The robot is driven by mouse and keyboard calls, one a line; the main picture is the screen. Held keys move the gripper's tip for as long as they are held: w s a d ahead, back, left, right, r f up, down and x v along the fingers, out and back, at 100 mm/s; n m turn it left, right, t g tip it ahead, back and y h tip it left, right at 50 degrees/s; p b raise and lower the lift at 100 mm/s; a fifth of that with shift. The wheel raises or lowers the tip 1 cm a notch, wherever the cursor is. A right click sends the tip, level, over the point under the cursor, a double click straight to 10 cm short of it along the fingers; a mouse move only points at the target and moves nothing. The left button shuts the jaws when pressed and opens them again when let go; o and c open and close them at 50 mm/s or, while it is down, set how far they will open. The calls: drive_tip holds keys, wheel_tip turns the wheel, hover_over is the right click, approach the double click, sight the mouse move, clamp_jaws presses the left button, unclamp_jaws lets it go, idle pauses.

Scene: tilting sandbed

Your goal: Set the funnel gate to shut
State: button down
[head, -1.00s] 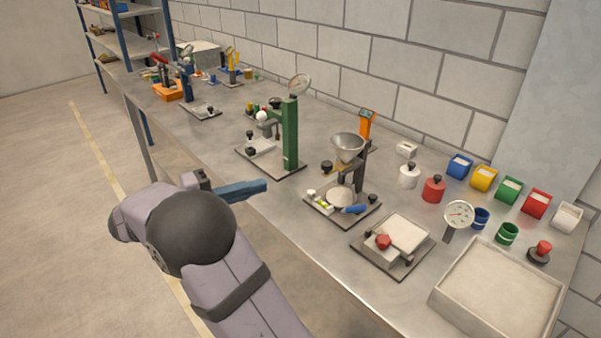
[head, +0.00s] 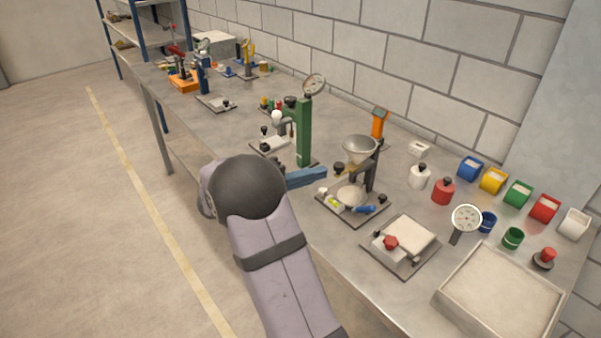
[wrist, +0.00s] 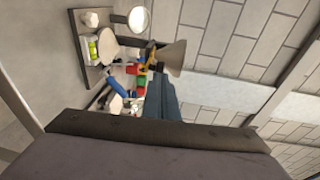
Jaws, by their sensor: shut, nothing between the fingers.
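The funnel (head: 359,148) is a grey metal cone on a dark post above a small dark base plate (head: 379,213), with a pale round sand pile (head: 350,194) beneath it. A brass-coloured part with a dark knob (head: 339,168) sits under the cone, seemingly the gate; its setting cannot be told. My gripper (head: 324,177), with blue fingers, is shut and empty just left of the funnel stand, apparently not touching it. In the wrist view the funnel (wrist: 172,57) lies sideways just beyond the fingers (wrist: 161,82), with the yellow gate part (wrist: 146,66) near their tips.
A green post with a dial (head: 304,130) stands behind and left of my gripper. A tilting plate with a red knob (head: 391,243) and a sand tray (head: 500,290) are to the right. Red (head: 443,191) and white (head: 420,176) bottles stand behind. The floor at left is clear.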

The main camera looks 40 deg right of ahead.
drive_tip(key=shift+s+d+f, duration=0.1)
drive_tip(key=shift+d, duration=0.5)
drive_tip(key=shift+d+f, duration=0.1)
drive_tip(key=shift+d, duration=0.2)
drive_tip(key=shift+d+r+b, duration=0.25)
drive_tip(key=shift+d+b, duration=0.4)
drive_tip(key=shift+d, duration=0.3)
drive_tip(key=shift+a, duration=0.15)
drive_tip(key=b, duration=0.4)
approach(335, 166)
drive_tip(key=w+a, duration=0.1)
drive_tip(key=a, duration=0.5)
drive_tip(key=shift+a, duration=0.4)
